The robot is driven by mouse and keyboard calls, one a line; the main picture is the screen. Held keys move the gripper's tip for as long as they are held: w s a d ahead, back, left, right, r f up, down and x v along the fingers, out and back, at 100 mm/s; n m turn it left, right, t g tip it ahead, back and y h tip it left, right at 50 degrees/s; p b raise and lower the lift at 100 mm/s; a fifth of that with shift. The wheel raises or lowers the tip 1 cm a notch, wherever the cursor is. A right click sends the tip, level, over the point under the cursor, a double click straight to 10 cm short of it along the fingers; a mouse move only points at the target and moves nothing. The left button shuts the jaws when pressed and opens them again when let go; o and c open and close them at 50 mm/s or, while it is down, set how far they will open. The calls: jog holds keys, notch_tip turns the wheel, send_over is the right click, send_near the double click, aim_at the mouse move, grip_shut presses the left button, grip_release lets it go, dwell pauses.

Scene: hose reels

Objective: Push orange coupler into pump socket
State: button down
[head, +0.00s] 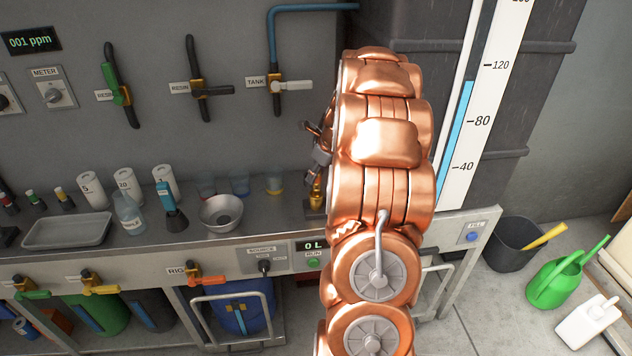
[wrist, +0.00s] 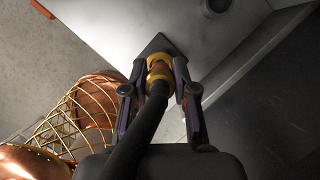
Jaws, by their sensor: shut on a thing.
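In the wrist view, my gripper (wrist: 159,78) is shut on the orange coupler (wrist: 160,66), with one finger on each side. A black hose (wrist: 140,130) runs back from the coupler toward the camera. The front of the coupler meets or lies close to a dark pointed block (wrist: 158,45); I cannot tell whether it is seated there. The pump socket cannot be made out clearly. In the head view, my gripper (head: 320,155) is partly hidden by my copper arm, above the right part of the counter. A small brass-orange piece (head: 317,194) shows just below it.
The steel counter (head: 120,252) holds a tray (head: 68,231), a bottle (head: 128,213), a metal bowl (head: 221,213) and several cups. Valves with hoses hang on the wall behind. A dark bin (head: 512,245) and a green watering can (head: 560,284) stand on the floor at right.

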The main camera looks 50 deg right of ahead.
aim_at(316, 183)
jog(key=shift+f+p, duration=0.3)
jog(key=shift+f, duration=1.35)
jog(key=shift+f, duration=0.15)
jog(key=c, duration=0.9)
grip_release()
